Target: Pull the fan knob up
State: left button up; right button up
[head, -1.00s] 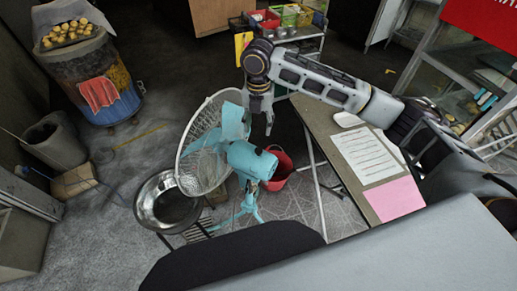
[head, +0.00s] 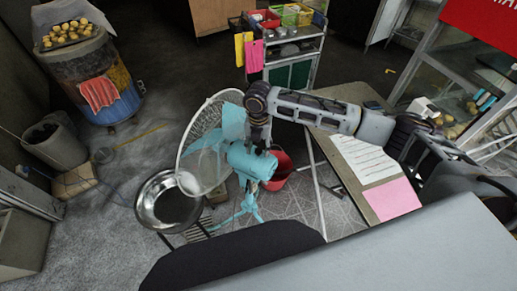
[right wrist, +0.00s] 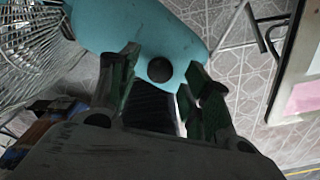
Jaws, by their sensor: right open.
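A teal fan (head: 250,162) with a round wire cage (head: 198,150) stands on the floor in the middle of the head view. In the right wrist view its teal motor housing (right wrist: 130,25) carries a round dark knob (right wrist: 160,69). My right gripper (head: 258,143) is just above the motor housing in the head view. In the right wrist view the right gripper (right wrist: 160,78) is open, with one finger on each side of the knob. I cannot tell whether the fingers touch it. My left gripper is not in view.
A table (head: 347,178) with paper and a pink sheet is right of the fan. A red bucket (head: 281,170) stands behind the fan, and a metal bowl (head: 167,201) on a stand is at its left. A barrel oven (head: 90,78) is at the back left.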

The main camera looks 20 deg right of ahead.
jog(key=shift+f, duration=0.95)
jog(key=shift+c, duration=0.2)
grip_shut()
